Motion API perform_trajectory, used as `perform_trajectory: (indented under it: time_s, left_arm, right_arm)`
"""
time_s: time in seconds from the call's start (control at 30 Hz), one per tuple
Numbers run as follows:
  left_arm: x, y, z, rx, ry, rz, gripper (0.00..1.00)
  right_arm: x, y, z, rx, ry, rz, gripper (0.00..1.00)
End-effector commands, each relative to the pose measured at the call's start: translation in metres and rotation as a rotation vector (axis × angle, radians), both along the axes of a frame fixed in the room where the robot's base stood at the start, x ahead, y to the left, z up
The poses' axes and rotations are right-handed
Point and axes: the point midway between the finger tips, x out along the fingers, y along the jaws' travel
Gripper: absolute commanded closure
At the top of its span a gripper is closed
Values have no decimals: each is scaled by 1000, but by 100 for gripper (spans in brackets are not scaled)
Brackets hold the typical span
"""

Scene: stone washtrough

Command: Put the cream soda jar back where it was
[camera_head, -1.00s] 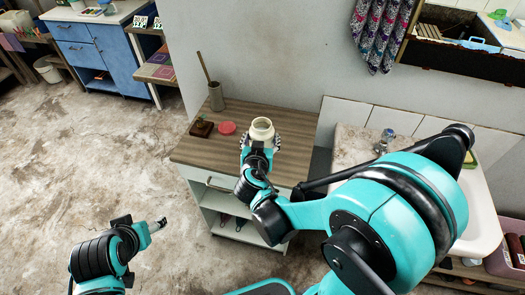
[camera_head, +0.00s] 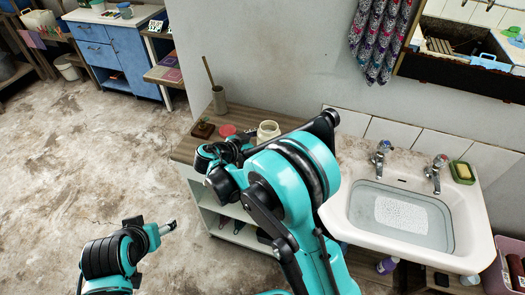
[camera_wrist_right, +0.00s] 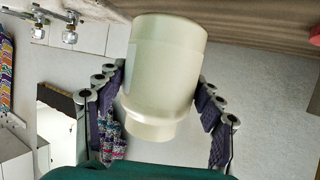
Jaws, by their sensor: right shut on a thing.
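The cream-white soda jar (camera_head: 268,130) is at the wooden top (camera_head: 183,152) of the small cabinet, near the wall. Only its upper part shows in the head view, behind my right arm. In the right wrist view, which is upside down, the jar (camera_wrist_right: 165,75) is between the fingers of my right gripper (camera_wrist_right: 160,90), which is shut on it. Its base is close to the wooden surface; I cannot tell whether it touches. My left gripper (camera_head: 166,228) is empty over the floor at lower left; its opening is unclear.
A red round item (camera_head: 227,130), a small dark wooden block (camera_head: 203,130) and a brush holder (camera_head: 219,100) stand left of the jar. The sink (camera_head: 400,210) with two taps is at right, a green soap dish (camera_head: 462,172) at its corner. The floor at left is clear.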

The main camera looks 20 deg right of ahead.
Motion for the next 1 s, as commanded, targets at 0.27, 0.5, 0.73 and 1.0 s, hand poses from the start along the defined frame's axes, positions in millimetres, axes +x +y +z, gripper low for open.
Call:
perform_trajectory:
  time_s: [0.27,0.5,0.73,1.0]
  left_arm:
    - [0,0,-9,0,0,0,34]
    - [0,0,-26,0,0,0,34]
    - [0,0,-24,0,0,0,34]
    - [0,0,-28,0,0,0,34]
  right_arm:
    - [12,7,-16,-1,0,0,80]
    - [12,7,-49,-1,0,0,80]
    - [11,7,-47,-1,0,0,80]
    - [11,7,-51,0,1,0,12]
